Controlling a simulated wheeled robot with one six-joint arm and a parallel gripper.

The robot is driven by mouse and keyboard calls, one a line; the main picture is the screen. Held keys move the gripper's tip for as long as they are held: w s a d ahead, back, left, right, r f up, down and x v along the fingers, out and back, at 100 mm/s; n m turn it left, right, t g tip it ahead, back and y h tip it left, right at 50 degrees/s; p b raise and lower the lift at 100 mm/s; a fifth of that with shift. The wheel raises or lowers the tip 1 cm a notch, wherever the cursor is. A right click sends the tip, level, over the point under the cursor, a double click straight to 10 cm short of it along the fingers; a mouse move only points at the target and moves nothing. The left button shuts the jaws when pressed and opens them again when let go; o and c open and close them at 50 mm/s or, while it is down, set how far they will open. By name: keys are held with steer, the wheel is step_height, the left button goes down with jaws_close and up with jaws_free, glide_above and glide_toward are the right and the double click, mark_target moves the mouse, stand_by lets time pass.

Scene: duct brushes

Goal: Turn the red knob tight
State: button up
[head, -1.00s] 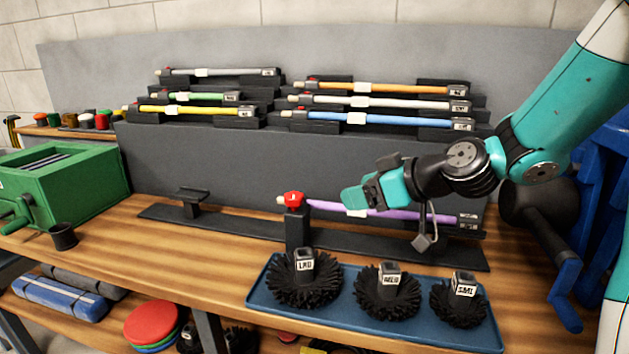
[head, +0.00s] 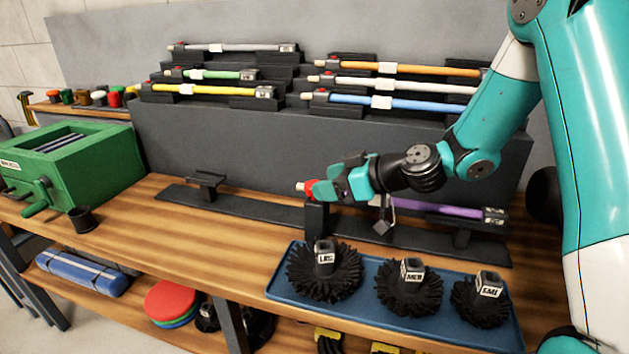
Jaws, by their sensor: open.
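The red knob (head: 310,187) sits at the left end of the purple rod (head: 440,209), which lies on a low black stand on the bench. My gripper (head: 322,188) is at the knob from the right, with its teal fingers open around or just beside it. The fingers hide part of the knob, so I cannot tell whether they touch it. My gripper and wrist also cover the middle of the purple rod. The rod's grey right end (head: 494,215) shows past my wrist.
A blue tray (head: 385,322) with three black brushes stands in front of the stand. Several coloured rods rest on a stepped grey rack behind. A green box with a crank (head: 66,165) and a black cup (head: 81,219) are at left. Bench front-left is clear.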

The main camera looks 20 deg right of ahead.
steer(key=shift+x, duration=1.9)
steer(key=c, duration=0.8)
steer(key=shift+a+f+m+t+h+b, duration=0.15)
steer(key=shift+m+t+h+b, duration=0.15)
steer(key=shift+m+t+h, duration=0.3)
steer(key=shift+c, duration=0.2)
steer(key=shift+m+t+h, duration=0.6)
steer(key=shift+m+h, duration=0.3)
steer(key=shift+m, duration=0.1)
steer(key=o, duration=0.8)
steer(key=shift+o, duration=0.2)
